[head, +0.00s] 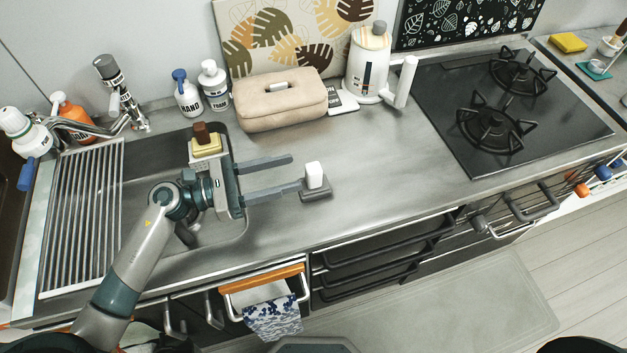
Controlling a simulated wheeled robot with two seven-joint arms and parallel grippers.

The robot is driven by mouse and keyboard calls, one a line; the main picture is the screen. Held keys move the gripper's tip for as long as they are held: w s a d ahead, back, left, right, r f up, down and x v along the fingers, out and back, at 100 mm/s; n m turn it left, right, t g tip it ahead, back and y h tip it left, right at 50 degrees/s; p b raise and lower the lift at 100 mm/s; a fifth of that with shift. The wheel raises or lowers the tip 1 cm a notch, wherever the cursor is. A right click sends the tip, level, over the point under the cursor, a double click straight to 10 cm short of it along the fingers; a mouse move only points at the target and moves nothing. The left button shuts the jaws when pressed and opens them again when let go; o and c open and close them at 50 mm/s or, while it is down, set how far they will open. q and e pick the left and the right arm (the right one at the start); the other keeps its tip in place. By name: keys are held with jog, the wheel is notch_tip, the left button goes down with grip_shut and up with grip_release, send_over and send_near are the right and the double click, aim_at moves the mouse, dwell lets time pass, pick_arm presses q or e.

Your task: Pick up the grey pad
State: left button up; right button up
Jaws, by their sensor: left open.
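The grey pad (317,194) lies flat on the steel counter, right of the sink, with an upright white block-shaped handle (314,174) on top. My left gripper (297,171) reaches in from the left over the sink edge with its two long fingers spread apart, pointing right. Nothing is between the fingers. The tip of the nearer finger is right beside the left side of the pad and its handle; I cannot tell whether it touches. The farther finger ends beyond the pad, toward the beige bag. My right gripper is not in view.
A yellow sponge with a brown handle (206,143) sits at the sink's back edge, behind my gripper. A beige bag (282,101) and a white kettle (367,62) stand at the back. The black stove (510,115) is at right. Counter right of the pad is clear.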

aim_at(306, 171)
pick_arm(q)
jog(key=x, duration=0.1)
jog(key=p+x, duration=0.1)
jog(key=x, duration=0.2)
jog(key=shift+d+f+p, duration=0.3)
jog(key=shift+d+f, duration=0.15)
jog(key=shift+d, duration=0.05)
grip_shut()
